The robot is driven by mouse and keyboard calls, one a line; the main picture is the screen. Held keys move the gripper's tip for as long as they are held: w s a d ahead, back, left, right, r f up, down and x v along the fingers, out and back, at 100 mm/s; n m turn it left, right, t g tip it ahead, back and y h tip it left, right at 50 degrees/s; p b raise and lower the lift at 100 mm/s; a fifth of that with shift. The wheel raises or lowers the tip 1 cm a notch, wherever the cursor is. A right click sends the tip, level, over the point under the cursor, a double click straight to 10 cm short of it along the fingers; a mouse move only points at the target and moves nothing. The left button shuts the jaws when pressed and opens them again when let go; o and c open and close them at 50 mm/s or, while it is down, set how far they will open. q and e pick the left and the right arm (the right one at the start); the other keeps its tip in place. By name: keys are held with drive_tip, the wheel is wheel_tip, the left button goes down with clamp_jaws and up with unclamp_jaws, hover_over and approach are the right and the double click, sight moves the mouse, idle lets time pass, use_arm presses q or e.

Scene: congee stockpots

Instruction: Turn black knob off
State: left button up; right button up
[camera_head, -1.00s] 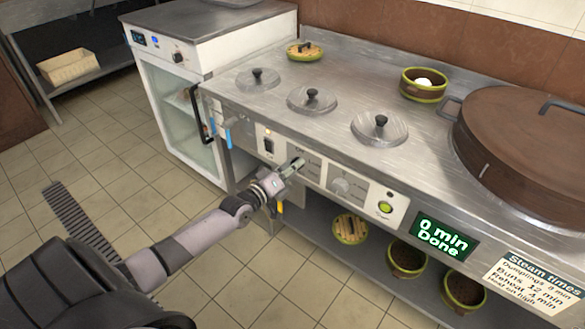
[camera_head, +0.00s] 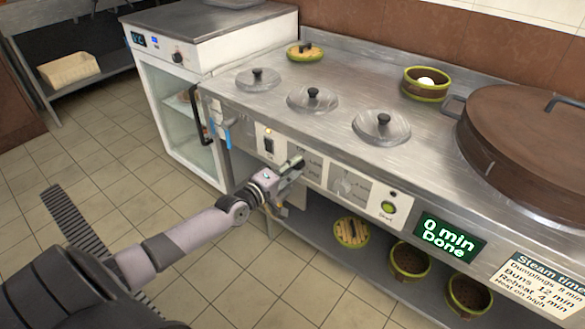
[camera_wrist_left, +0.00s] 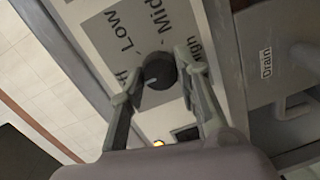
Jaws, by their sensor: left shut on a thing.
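The black knob (camera_wrist_left: 159,71) shows in the left wrist view, on a grey plate with the words Low and Mid beside it. A pale line on the knob points to the lower left in that view. My left gripper (camera_wrist_left: 158,80) has one finger on each side of the knob and is shut on it. In the head view the left gripper (camera_head: 293,168) is at the front panel, and its fingers largely hide the knob. My right gripper is in neither view.
On the panel, a lit switch (camera_head: 269,143) is left of my gripper; a grey dial (camera_head: 346,184) and green Start button (camera_head: 388,208) are to its right. A Drain label (camera_wrist_left: 265,62) shows in the wrist view. Steamer baskets (camera_head: 409,261) stand on the lower shelf.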

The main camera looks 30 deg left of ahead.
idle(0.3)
use_arm(q)
drive_tip(key=o, duration=1.2)
drive_tip(key=shift+s, duration=0.1)
drive_tip(key=s, duration=0.4)
drive_tip(key=s+a, duration=0.1)
drive_tip(key=s, duration=0.6)
drive_tip(key=shift+s+a+r, duration=0.2)
drive_tip(key=shift+s+r, duration=0.1)
drive_tip(key=shift+r, duration=0.1)
